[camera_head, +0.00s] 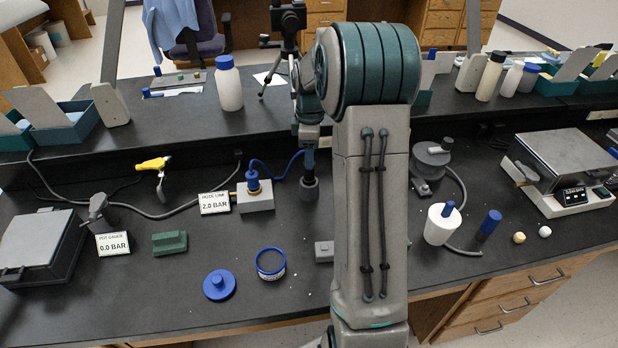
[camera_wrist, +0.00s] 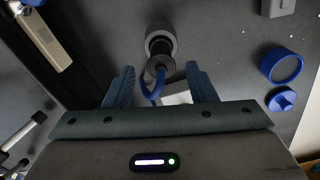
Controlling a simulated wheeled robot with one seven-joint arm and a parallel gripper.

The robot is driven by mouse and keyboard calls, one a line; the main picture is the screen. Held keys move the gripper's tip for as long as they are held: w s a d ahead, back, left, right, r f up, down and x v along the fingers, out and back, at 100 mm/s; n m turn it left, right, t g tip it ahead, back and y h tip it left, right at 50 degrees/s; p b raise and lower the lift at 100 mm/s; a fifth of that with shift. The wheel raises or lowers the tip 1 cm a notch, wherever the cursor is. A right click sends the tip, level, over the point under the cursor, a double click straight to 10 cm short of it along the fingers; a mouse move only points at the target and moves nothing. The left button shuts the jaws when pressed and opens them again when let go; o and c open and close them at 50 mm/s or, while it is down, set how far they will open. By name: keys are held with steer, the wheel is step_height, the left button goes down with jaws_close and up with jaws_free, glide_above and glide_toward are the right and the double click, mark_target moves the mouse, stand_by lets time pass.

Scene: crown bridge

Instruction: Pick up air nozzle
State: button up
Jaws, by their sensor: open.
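A dark grey cylindrical piece (camera_head: 309,188) stands upright on the bench with a blue hose running to it; it looks like the air nozzle. In the wrist view this nozzle (camera_wrist: 160,44) shows end-on, just beyond and between my fingertips, with the blue hose (camera_wrist: 150,92) curving below it. My gripper (camera_wrist: 159,70) is open, with one blue finger on each side and a gap around the nozzle and hose. In the head view my arm hides part of this area, and I cannot tell whether the fingers touch the nozzle.
The blue hose leads to a metal block (camera_head: 255,201) beside a "2.0 BAR" sign (camera_head: 214,203). A blue-rimmed jar (camera_head: 270,264) and blue lid (camera_head: 219,285) lie in front. A white bottle (camera_head: 229,88) stands on the back shelf.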

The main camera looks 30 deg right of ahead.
mark_target(309, 179)
steer(key=shift+a+f, duration=0.2)
steer(key=shift+f, duration=2.85)
steer(key=c, duration=1.1)
